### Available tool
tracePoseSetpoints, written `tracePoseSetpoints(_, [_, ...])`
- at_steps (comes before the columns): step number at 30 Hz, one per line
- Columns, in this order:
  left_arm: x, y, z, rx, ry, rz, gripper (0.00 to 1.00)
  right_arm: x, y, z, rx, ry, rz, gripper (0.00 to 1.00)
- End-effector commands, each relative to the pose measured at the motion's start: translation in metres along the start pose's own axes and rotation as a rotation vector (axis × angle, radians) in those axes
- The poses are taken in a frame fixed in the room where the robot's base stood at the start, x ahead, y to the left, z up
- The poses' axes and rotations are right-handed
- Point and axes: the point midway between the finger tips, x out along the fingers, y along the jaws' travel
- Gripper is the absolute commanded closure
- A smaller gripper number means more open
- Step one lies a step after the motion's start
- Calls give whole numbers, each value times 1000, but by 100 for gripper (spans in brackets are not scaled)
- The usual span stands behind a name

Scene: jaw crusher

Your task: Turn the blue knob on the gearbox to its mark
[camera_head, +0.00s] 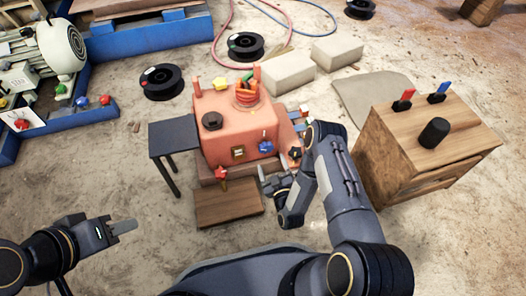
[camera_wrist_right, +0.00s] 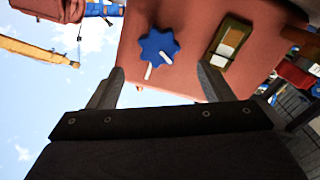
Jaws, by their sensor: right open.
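The orange-red gearbox (camera_head: 228,125) stands in the middle of the head view. The blue knob (camera_head: 265,147), star-shaped, is on its front face, and also shows in the right wrist view (camera_wrist_right: 158,43). There, one short white stroke lies on the knob's edge and another white stroke (camera_wrist_right: 148,71) lies just beside the knob; the two are apart. My right gripper (camera_head: 270,180) is open and empty in front of that face, its fingers (camera_wrist_right: 160,85) spread on either side of the knob's line, not touching it. My left gripper (camera_head: 122,227) is at lower left, away from the gearbox; its jaw opening is unclear.
A metal plate info panel (camera_wrist_right: 230,44) sits beside the knob. A small dark table (camera_head: 174,137) stands left of the gearbox, a wooden board (camera_head: 228,204) in front. A wooden cabinet (camera_head: 400,165) stands right. Pale blocks (camera_head: 287,73) and cable reels (camera_head: 162,82) lie behind.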

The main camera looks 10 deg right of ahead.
Motion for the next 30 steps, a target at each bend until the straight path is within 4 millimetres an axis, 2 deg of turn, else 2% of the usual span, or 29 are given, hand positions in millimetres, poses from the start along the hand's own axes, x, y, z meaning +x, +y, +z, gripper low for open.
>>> tracePoseSetpoints(6, [13,-6,7,0,0,0,64,36,0,1,0,4,3,26])
tracePoseSetpoints(12, [21,-10,11,0,0,0,64,63,0,0,1,3,2,26])
tracePoseSetpoints(17, [23,-10,12,0,0,0,64,71,1,-1,2,0,0,26])
tracePoseSetpoints(24, [22,-10,11,0,0,0,64,72,1,-2,2,-1,0,26])
tracePoseSetpoints(30, [22,-10,11,0,0,0,64,72,1,-2,2,-1,0,53])
